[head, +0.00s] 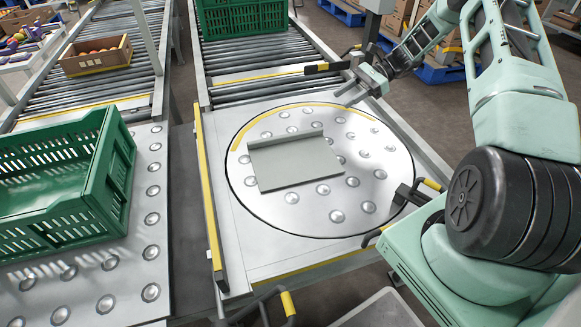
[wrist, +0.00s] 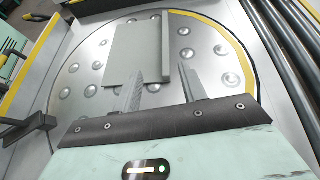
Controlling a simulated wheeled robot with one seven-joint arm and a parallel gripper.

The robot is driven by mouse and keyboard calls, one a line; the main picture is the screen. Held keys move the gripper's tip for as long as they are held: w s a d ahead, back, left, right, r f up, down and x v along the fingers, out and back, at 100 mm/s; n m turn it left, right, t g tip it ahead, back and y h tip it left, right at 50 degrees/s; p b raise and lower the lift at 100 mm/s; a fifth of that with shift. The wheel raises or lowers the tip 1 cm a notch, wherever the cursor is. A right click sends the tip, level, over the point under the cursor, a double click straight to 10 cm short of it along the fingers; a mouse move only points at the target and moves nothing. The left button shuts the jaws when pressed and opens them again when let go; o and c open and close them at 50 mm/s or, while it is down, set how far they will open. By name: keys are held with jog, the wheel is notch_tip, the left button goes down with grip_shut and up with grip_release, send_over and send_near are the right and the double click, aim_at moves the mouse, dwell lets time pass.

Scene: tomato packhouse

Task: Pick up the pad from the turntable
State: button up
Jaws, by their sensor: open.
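The pad (head: 294,166) is a flat grey-green plate with a raised lip along its far edge. It lies on the round metal turntable (head: 365,215), left of the middle. My gripper (head: 344,97) is open and empty above the turntable's far right rim, apart from the pad. In the wrist view, the pad (wrist: 134,50) lies beyond my gripper (wrist: 160,70), with its lip running up the picture between the two finger lines. The fingers cover a little of its near part. The turntable (wrist: 215,90) fills most of that view.
A green crate (head: 60,185) stands on the left ball table, and another green crate (head: 240,16) on the rollers behind the turntable. A yellow-edged rail (head: 211,205) runs along the turntable's left side. Black clamps (head: 412,195) stand at its right edge. The turntable is otherwise clear.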

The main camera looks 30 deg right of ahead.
jog(key=shift+m+t, duration=0.6)
jog(key=shift+m, duration=0.1)
jog(key=d+f, duration=0.3)
jog(key=shift+s+d+b, duration=0.25)
jog(key=shift+s+b, duration=0.1)
jog(key=shift+s, duration=0.05)
jog(key=shift+a+f+y, duration=0.25)
jog(key=shift+f+y, duration=0.05)
jog(key=b, duration=0.2)
send_near(306, 131)
jog(key=x, duration=0.3)
jog(key=shift+w+a+f, duration=0.1)
jog(key=shift+w, duration=0.05)
jog(key=shift+b+x, duration=0.65)
jog(key=shift+x, duration=2.2)
grip_shut()
